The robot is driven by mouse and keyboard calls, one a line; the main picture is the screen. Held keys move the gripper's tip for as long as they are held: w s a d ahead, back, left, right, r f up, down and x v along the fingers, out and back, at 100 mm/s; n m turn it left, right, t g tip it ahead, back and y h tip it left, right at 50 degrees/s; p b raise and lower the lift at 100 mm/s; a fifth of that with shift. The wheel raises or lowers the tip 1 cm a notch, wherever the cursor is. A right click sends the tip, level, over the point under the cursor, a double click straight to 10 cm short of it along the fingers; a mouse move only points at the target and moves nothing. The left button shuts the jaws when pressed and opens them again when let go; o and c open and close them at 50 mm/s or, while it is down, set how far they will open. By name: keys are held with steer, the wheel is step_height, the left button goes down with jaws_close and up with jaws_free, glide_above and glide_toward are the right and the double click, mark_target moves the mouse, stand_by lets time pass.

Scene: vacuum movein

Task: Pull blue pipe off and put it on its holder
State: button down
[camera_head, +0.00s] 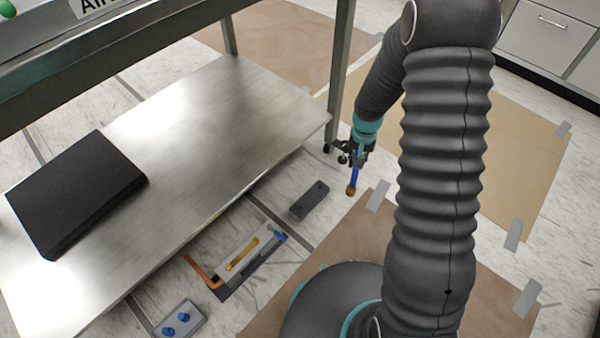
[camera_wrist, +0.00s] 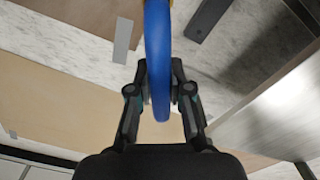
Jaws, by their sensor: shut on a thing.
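The blue pipe (camera_head: 354,174) hangs below my gripper (camera_head: 355,152), clear of the shelf, with a brass-coloured lower end. In the wrist view the blue pipe (camera_wrist: 157,50) is curved and runs between the two fingers of my gripper (camera_wrist: 160,92), which are shut on it. A pipe holder (camera_head: 265,268) lies on the floor in front of the shelf. It carries a yellow pipe (camera_head: 242,254) and an orange pipe (camera_head: 204,271), and has a blue part (camera_head: 279,237) at its right end. I cannot tell which place on it is for the blue pipe.
A low metal shelf (camera_head: 215,130) with a black flat box (camera_head: 75,190) fills the left, and its leg (camera_head: 340,75) stands close to my gripper. A dark grey block (camera_head: 309,201) and a grey box with blue knobs (camera_head: 179,318) lie on the floor.

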steer(key=w+a+f+m+b, duration=0.2)
steer(key=a+f+m+b, duration=0.3)
steer(key=a+f, duration=0.8)
steer(key=shift+w+a+f+m+b, duration=0.3)
steer(key=shift+f+b, duration=0.55)
steer(key=shift+f, duration=1)
steer(key=shift+f+b, duration=0.6)
steer(key=shift+f, duration=0.6)
stand_by(0.4)
steer(key=c, duration=1)
jaws_free()
step_height(320, 180, up, 12)
steer(key=shift+s, duration=0.1)
